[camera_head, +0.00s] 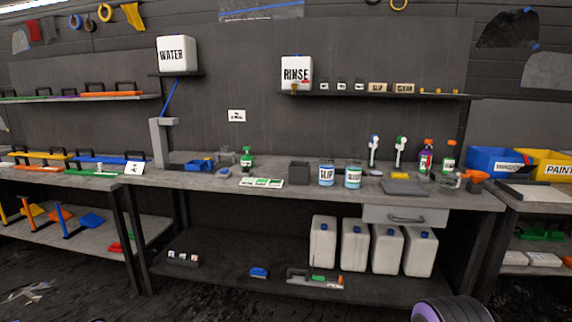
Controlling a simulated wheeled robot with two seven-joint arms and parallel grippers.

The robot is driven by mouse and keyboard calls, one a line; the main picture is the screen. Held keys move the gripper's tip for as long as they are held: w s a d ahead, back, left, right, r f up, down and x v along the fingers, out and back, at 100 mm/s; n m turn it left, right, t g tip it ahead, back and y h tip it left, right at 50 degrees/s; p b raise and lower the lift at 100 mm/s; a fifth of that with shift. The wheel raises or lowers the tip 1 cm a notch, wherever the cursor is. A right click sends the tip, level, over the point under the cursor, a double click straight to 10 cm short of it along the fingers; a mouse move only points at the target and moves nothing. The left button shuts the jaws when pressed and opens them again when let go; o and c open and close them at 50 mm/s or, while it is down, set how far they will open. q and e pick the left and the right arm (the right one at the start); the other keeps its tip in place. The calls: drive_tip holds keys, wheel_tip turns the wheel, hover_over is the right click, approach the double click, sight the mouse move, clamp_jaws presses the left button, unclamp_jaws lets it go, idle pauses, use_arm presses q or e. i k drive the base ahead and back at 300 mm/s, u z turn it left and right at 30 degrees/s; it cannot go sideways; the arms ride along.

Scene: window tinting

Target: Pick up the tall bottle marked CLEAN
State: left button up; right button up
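Several bottles stand at the right of the long grey workbench (230,181). Two are tall, thin and pale: one with a blue top (374,151) and one with a green top (400,151). A small tan box on the shelf above appears to read CLEAN (405,88). Neither of my grippers is in view.
Two labelled tubs, SLIP (326,175) and another (353,177), stand left of the bottles. A dark flat pad (404,187) lies in front. An orange-headed tool (474,177) lies at the right, near a blue bin (492,160). White jugs (354,245) stand below.

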sight(354, 161)
drive_tip(key=u, duration=0.4)
drive_tip(key=i, duration=1.8)
drive_tip(key=z, duration=0.5)
